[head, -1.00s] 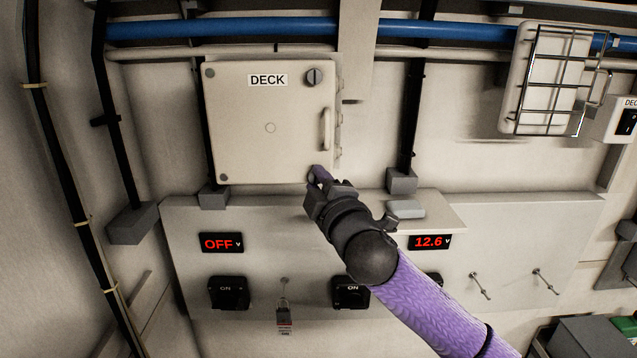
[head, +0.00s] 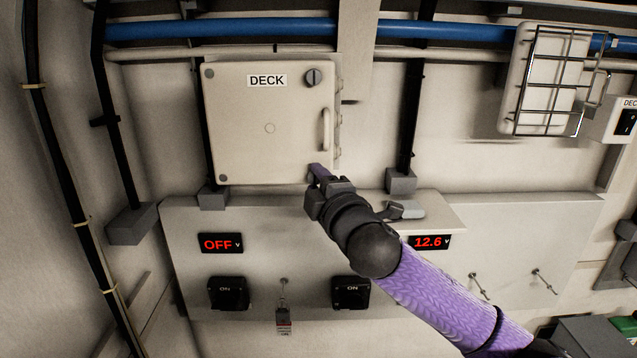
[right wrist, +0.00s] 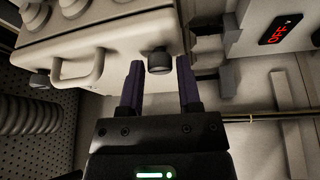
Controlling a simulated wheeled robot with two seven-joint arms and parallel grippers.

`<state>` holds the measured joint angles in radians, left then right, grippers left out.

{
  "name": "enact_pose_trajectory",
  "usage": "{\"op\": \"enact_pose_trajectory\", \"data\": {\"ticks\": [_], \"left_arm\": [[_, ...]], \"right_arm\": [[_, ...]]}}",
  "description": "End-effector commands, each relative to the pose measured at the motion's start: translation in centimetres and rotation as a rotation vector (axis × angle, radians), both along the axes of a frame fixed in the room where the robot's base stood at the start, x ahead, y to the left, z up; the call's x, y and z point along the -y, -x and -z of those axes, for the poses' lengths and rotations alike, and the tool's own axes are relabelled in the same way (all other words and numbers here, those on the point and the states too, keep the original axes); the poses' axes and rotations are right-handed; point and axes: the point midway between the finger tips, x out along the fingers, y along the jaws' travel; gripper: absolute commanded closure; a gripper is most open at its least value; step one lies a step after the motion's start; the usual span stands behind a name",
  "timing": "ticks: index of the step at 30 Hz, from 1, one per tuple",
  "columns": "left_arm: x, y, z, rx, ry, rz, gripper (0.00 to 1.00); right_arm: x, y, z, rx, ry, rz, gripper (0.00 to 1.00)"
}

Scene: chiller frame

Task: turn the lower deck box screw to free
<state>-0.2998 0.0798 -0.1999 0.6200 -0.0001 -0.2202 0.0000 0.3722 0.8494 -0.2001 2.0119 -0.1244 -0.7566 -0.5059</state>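The cream deck box (head: 269,130) is closed on the wall, with a DECK label. Its upper screw (head: 314,77) is a dark slotted knob at the top right corner. The lower screw is hidden behind my right gripper (head: 318,171) in the head view. In the right wrist view the lower screw (right wrist: 159,60) is a dark round knob between the open fingertips of the right gripper (right wrist: 160,85). Gaps show on both sides, so the fingers do not appear to press on it. My left gripper is not in view.
The box handle (head: 326,129) stands out just above the gripper. Below is a panel (head: 520,222) with an OFF display (head: 222,243), rotary switches (head: 228,293) and a hanging padlock (head: 284,315). A caged lamp (head: 547,80) is at upper right.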

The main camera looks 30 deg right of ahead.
Motion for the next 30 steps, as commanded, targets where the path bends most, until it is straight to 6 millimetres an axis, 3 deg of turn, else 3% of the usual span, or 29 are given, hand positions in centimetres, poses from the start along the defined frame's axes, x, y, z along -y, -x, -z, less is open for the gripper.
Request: {"op": "enact_pose_trajectory", "data": {"ticks": [1, 3, 14, 17, 22, 24, 30], "left_arm": [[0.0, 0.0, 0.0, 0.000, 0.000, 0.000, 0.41], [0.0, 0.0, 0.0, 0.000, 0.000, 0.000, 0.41], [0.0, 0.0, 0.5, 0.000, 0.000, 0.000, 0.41], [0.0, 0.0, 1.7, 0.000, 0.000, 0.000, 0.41], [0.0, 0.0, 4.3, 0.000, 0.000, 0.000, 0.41], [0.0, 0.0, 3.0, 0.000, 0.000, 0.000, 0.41], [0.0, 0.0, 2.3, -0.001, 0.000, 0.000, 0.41]], "right_arm": [[0.0, 0.0, 0.0, 0.000, -0.001, 0.000, 0.44], [0.0, 0.0, 0.0, 0.000, -0.001, 0.000, 0.32], [-0.1, 0.7, 0.3, 0.000, -0.002, -0.001, 0.32], [-0.5, 2.6, 0.8, -0.001, 0.002, -0.004, 0.32], [-1.3, 7.4, 1.5, -0.002, 0.005, -0.005, 0.32], [-1.4, 8.3, 0.8, -0.006, -0.004, -0.003, 0.32], [-1.6, 9.7, 0.7, -0.001, -0.001, -0.001, 0.32]]}}
